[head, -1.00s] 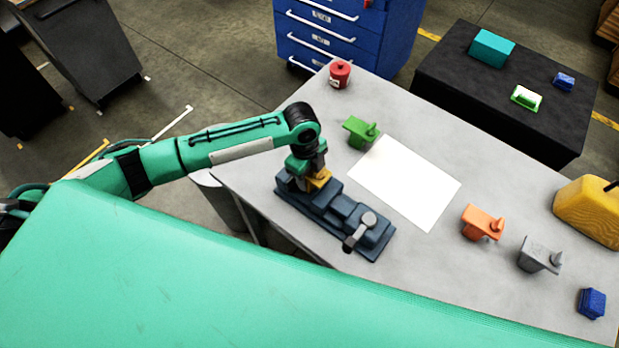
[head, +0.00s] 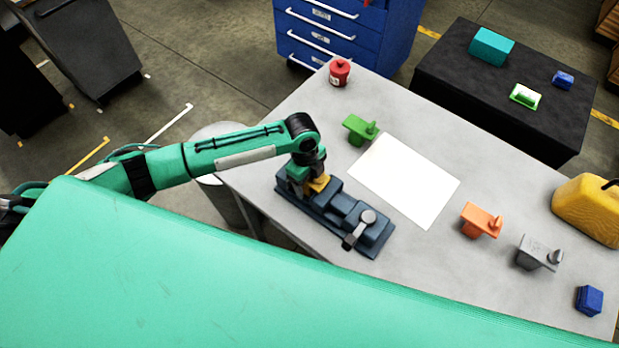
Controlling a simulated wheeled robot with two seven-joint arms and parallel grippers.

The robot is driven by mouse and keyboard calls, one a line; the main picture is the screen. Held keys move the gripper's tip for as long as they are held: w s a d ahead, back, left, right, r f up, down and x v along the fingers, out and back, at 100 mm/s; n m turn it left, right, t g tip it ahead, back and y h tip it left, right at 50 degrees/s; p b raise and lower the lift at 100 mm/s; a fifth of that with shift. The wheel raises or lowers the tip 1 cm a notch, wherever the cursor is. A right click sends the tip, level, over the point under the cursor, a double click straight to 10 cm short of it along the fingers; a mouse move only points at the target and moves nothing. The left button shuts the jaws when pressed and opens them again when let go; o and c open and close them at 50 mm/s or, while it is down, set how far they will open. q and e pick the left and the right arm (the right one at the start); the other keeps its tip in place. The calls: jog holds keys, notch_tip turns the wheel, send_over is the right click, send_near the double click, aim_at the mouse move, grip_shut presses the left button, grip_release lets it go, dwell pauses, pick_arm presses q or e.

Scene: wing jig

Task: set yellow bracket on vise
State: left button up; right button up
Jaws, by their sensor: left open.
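The yellow bracket (head: 318,184) is at the left end of the dark blue vise (head: 344,213), seen partly behind my left gripper. It appears to sit on the vise, but its underside is hidden. My left gripper (head: 308,183) points down over the bracket and is open, with its fingers close to the bracket. Whether the fingers touch it cannot be made out. My right gripper is not in view.
On the grey table (head: 420,255) lie a white sheet (head: 404,181), a green bracket (head: 359,129), an orange bracket (head: 480,221), a grey bracket (head: 538,253), a blue block (head: 589,300), a red can (head: 340,73) and a yellow jerrycan (head: 588,210). A black table stands behind.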

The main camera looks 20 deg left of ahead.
pick_arm(q)
jog(key=shift+r, duration=0.2)
jog(key=shift+w+r, duration=0.1)
jog(key=shift+r, duration=0.25)
jog(key=r, duration=0.3)
jog(key=a+r+b, duration=0.1)
jog(key=r, duration=0.3)
jog(key=r+b, duration=0.1)
jog(key=r, duration=0.3)
jog(key=shift+w+a+r, duration=0.1)
jog(key=shift+w+a, duration=0.05)
jog(key=shift+a, duration=0.05)
